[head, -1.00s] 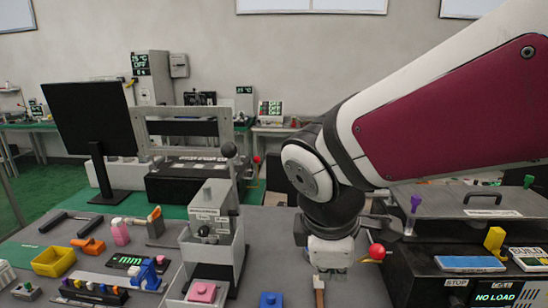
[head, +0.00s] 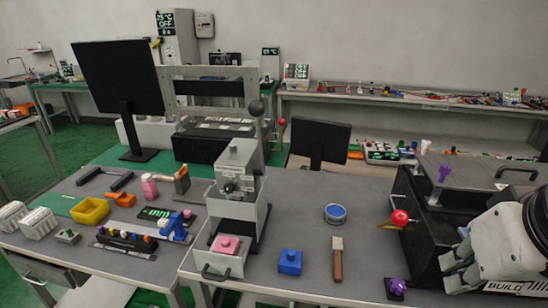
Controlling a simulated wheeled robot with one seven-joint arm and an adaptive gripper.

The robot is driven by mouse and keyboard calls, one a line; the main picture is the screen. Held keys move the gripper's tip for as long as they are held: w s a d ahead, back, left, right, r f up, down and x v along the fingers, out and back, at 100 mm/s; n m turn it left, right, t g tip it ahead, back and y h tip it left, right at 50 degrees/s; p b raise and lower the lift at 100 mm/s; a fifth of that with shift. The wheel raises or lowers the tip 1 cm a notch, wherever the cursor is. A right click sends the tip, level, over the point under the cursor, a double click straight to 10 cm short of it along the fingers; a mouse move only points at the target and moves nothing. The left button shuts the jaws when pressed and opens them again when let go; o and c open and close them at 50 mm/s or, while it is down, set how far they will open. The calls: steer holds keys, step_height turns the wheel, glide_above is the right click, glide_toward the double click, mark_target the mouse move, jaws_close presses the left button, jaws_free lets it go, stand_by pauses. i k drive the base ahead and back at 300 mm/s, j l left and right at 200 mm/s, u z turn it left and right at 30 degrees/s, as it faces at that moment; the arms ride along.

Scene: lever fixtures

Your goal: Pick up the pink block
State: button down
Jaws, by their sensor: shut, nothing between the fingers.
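The pink block (head: 227,244) has a raised knob on top. It sits in the grey tray (head: 203,262) at the front foot of a grey lever fixture (head: 238,180). My gripper (head: 450,274) is at the far right, beside the black machine and well away from the pink block. Its fingers are shut and empty. The rest of my arm is cut off by the right edge.
A blue block (head: 290,262), a brush-like wooden-handled tool (head: 337,260) and a round blue tin (head: 335,213) stand between the tray and the black machine (head: 425,235). The machine has a red-knobbed lever (head: 400,218). A yellow bin (head: 90,211) lies left.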

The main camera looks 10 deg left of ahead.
mark_target(232, 250)
steer(key=i+u, duration=0.1)
steer(key=u, duration=0.3)
steer(key=i+u, duration=0.1)
steer(key=u, duration=0.7)
steer(key=i+l+u, duration=0.1)
steer(key=u, duration=0.3)
